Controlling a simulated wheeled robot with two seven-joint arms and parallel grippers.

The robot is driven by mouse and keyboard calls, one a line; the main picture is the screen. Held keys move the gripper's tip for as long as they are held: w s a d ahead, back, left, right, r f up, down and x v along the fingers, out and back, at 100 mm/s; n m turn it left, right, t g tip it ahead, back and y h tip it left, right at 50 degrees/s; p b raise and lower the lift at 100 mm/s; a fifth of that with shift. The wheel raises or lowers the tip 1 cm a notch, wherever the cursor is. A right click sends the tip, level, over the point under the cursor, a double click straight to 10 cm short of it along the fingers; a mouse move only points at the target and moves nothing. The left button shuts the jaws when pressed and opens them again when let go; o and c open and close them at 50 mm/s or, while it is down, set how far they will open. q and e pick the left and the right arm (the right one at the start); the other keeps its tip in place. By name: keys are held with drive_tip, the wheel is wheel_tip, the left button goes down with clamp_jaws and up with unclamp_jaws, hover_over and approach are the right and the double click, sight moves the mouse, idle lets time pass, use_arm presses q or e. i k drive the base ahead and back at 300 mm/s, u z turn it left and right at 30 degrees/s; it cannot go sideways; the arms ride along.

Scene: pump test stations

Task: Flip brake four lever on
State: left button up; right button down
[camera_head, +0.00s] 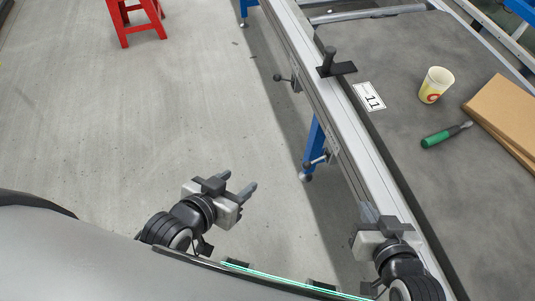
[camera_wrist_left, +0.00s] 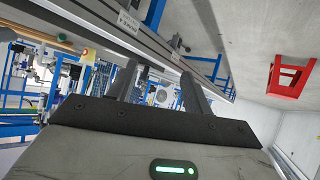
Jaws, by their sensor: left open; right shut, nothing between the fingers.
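Two small dark levers with round knobs stick out from the side of the aluminium rail (camera_head: 345,140): an upper lever (camera_head: 284,78) and a lower lever (camera_head: 316,161). My left gripper (camera_head: 238,184) is open and empty over the floor, left of the rail and below the lower lever, apart from both. Its two fingers also show in the left wrist view (camera_wrist_left: 160,84), with a dark lever (camera_wrist_left: 178,43) on the rail beyond. My right gripper (camera_head: 368,211) is shut and empty beside the rail's near part.
A black upright handle (camera_head: 328,60) stands on the rail. The grey tabletop (camera_head: 410,160) holds a label marked 11 (camera_head: 369,97), a paper cup (camera_head: 435,85), a green-handled screwdriver (camera_head: 440,137) and cardboard (camera_head: 505,110). A red stool (camera_head: 137,22) stands far left. The floor between is clear.

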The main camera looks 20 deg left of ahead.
sight(307, 165)
drive_tip(key=z, duration=1.35)
drive_tip(key=k, duration=1.2)
drive_tip(key=u, duration=1.15)
drive_tip(key=i, duration=1)
drive_tip(key=z, duration=0.05)
